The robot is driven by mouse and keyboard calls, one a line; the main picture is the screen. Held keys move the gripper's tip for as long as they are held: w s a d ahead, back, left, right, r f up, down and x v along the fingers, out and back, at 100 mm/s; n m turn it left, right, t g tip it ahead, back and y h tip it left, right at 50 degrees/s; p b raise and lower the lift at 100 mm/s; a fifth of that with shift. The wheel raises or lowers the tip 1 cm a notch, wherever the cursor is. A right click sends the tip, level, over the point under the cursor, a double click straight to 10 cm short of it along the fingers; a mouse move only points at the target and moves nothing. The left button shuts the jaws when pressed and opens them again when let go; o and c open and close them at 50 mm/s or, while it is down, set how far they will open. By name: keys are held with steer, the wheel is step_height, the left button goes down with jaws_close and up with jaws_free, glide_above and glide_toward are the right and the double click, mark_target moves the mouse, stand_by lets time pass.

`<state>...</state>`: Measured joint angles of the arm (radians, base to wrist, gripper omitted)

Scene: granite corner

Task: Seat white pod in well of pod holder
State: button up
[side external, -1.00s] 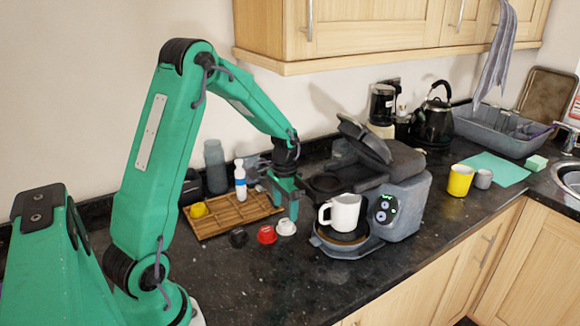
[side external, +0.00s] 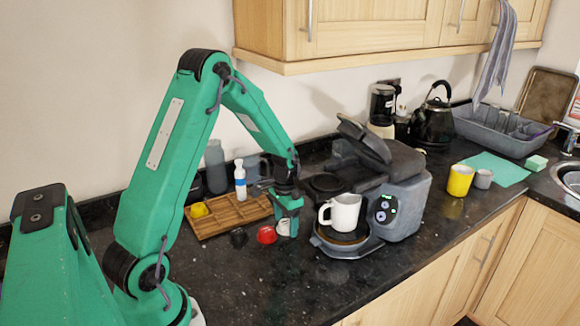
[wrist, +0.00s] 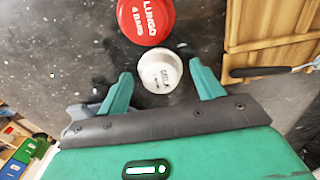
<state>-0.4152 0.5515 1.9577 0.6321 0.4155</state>
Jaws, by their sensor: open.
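The white pod (wrist: 158,71) sits on the dark counter, printed lid facing up in the wrist view. In the side external view the white pod (side external: 282,229) is partly hidden by my gripper (side external: 289,230). In the wrist view my gripper (wrist: 161,70) is open, one finger on each side of the white pod, with gaps visible. The coffee machine (side external: 406,205) stands to the right with its lid raised. Its dark round pod holder (side external: 325,183) sticks out at the front, above the white mug; the inside of the well is hard to make out.
A wooden tray (side external: 215,226) with a yellow pod is behind. A white mug (side external: 343,211) stands on the machine's drip tray. The front counter is clear.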

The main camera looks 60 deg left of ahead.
mark_target(285, 223)
stand_by(0.3)
steer(key=c, duration=1.2)
steer(key=shift+o, duration=0.2)
steer(key=shift+r, duration=0.1)
step_height(285, 223, up, 18)
stand_by(0.3)
